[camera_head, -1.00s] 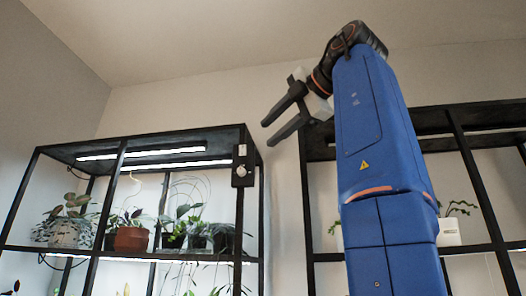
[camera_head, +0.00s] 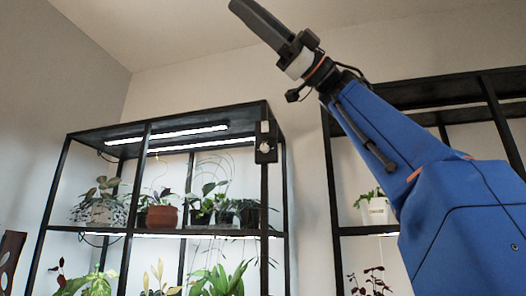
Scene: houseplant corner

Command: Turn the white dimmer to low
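The white dimmer (camera_head: 265,147) is a small round knob on a black plate fixed to the upper right front post of the left shelf. A small white piece sits just above it on the same plate. Which way the knob is turned is too small to tell. My gripper (camera_head: 245,12) is raised above the shelf, up and slightly left of the dimmer, apart from it. It points up and left. I see it edge-on with its fingers overlapping, so its opening does not show.
The left black shelf (camera_head: 90,231) holds potted plants, including a terracotta pot (camera_head: 161,216), under lit strip lamps (camera_head: 180,136). A second black shelf (camera_head: 340,231) stands at the right, partly behind my arm. Wall shows between the shelves.

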